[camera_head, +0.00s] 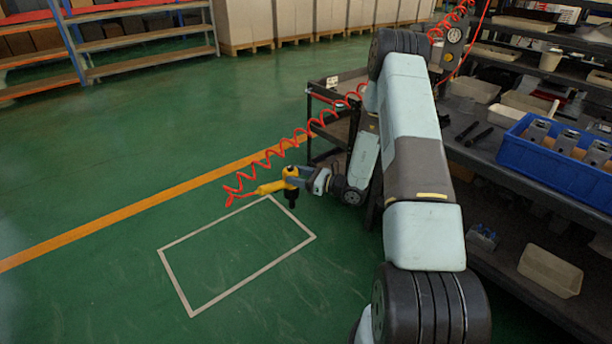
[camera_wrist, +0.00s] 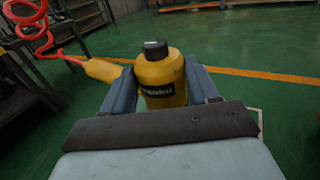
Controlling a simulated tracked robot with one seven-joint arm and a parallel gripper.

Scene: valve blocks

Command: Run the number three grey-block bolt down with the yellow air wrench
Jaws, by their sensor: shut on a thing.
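My gripper (camera_head: 300,180) is shut on the yellow air wrench (camera_head: 271,187), held out over the green floor left of the bench. The wrench's dark nose points down in the head view. In the wrist view the yellow body of the wrench, with a black cap, sits between my two blue-grey fingers (camera_wrist: 160,85). A red coiled hose (camera_head: 284,147) runs from the wrench up past my arm. Several grey blocks (camera_head: 569,137) stand in a blue crate on the bench at the right. Their bolts and numbers are too small to make out.
The dark bench (camera_head: 500,162) along the right carries trays and tools, with a beige bin (camera_head: 550,271) on its lower shelf. A dark cart (camera_head: 335,128) stands behind my wrist. A white outlined rectangle (camera_head: 178,276) on the floor is empty. The floor at left is clear.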

